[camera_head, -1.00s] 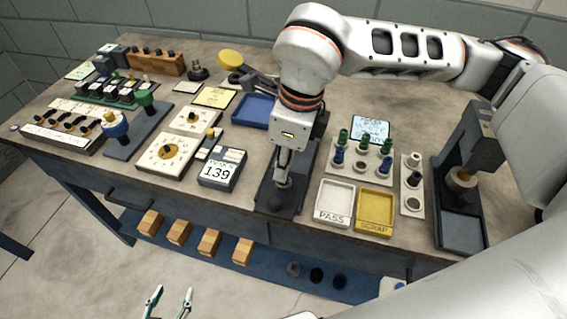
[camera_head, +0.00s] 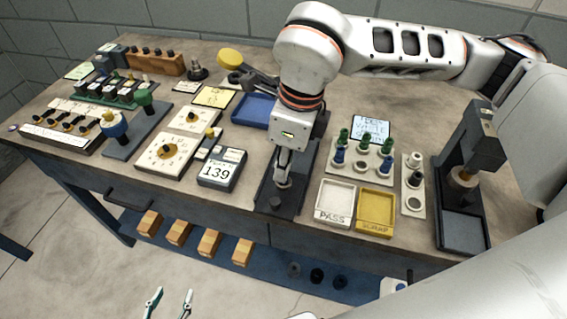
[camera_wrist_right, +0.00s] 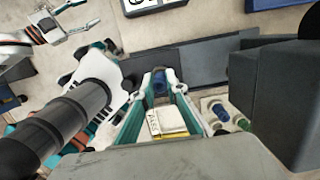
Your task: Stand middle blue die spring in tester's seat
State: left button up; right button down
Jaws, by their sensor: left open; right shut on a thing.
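My right gripper (camera_head: 284,183) is over the tester's dark base (camera_head: 298,200), in the middle of the bench. In the right wrist view its fingers (camera_wrist_right: 160,76) are shut on a blue die spring (camera_wrist_right: 159,84). The arm hides much of the tester, and I cannot tell whether the spring touches a seat. The tester's readout (camera_head: 217,168) shows 139. The spring rack (camera_head: 378,172) holds green and blue springs; its middle front place looks empty. My left gripper (camera_head: 168,303) is open and empty, low in front of the bench.
A white PASS tray (camera_head: 335,216) and a yellow SCRAP tray (camera_head: 376,227) lie right of the tester. A dark press (camera_head: 463,215) stands at the far right. A blue tray (camera_head: 254,124) lies behind the readout. Wooden blocks (camera_head: 210,242) sit on the lower shelf.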

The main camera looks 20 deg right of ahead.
jog(key=shift+f+b, duration=0.6)
jog(key=shift+f, duration=0.15)
dwell(0.4)
jog(key=c, duration=1.9)
grip_release()
jog(key=o, duration=0.4)
jog(key=shift+r+p, duration=1.2)
jog(key=shift+r, duration=1.3)
jog(key=shift+r+p, duration=0.6)
jog(key=shift+r, duration=0.7)
